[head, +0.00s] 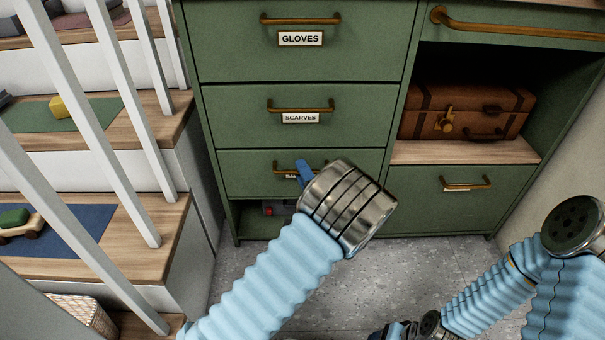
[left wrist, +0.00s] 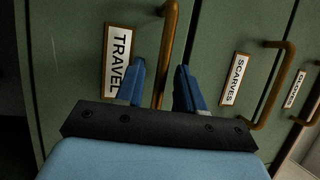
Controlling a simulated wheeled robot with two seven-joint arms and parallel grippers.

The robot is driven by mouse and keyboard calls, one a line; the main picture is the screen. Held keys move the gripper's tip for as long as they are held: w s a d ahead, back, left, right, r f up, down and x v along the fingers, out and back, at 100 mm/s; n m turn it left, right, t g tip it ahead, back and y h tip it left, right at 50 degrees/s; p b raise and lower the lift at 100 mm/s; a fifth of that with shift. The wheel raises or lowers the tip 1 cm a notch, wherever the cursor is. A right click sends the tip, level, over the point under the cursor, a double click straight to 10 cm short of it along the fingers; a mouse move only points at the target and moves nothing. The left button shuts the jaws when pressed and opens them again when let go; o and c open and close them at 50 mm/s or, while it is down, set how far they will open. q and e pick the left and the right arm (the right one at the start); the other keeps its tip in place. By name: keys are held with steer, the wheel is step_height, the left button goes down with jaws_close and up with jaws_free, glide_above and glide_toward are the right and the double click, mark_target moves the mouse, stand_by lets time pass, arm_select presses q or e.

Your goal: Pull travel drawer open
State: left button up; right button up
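The travel drawer (head: 240,175) is the lowest of three stacked green drawers and looks flush with the cabinet front. Its brass handle (head: 281,165) and label are partly hidden by my left gripper (head: 304,172) in the head view. In the left wrist view the TRAVEL label (left wrist: 118,62) reads clearly. The brass travel handle (left wrist: 169,45) runs into the gap between the two blue fingers of my left gripper (left wrist: 161,87). These fingers are apart; contact with the handle cannot be told. My right arm is at the lower right, with its fingers not clearly visible.
The scarves drawer (head: 235,118) and gloves drawer (head: 230,45) above look shut. A brown suitcase (head: 465,113) sits in an open niche to the right, above another green drawer (head: 430,205). White stair railings (head: 130,90) stand at the left. Grey floor (head: 385,275) lies in front.

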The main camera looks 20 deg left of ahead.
arm_select(q)
steer(key=shift+w+a+r, duration=0.1)
steer(key=shift+w+a, duration=0.1)
steer(key=shift+w, duration=0.1)
jaws_close()
steer(key=shift+s, duration=0.1)
